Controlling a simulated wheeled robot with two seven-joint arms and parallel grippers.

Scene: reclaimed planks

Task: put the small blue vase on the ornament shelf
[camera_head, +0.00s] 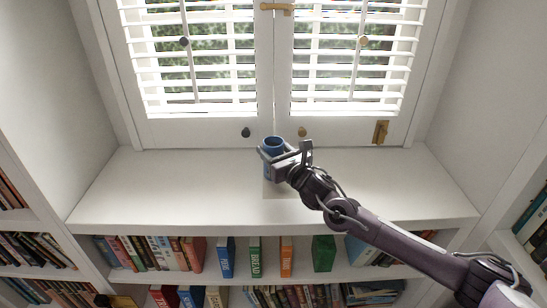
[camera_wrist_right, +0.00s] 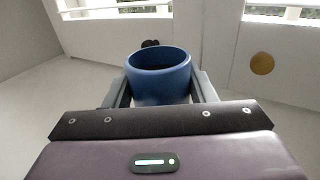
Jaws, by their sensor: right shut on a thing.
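The small blue vase (camera_head: 273,143) is above the white ledge below the shuttered window, near the middle of the head view. Its open round rim faces up, and it looks upright. My right gripper (camera_head: 271,153) is shut on the vase, with one finger on each side. In the right wrist view the vase (camera_wrist_right: 158,78) sits between the two fingers of the right gripper (camera_wrist_right: 160,90). The gripper hides its lower part, so I cannot tell whether its base touches the ledge. My left gripper is not in view.
The white ledge (camera_head: 130,195) is clear on both sides of the vase. Below the ledge are shelves of books, including a green book (camera_head: 323,253). White side walls bound the ledge left and right.

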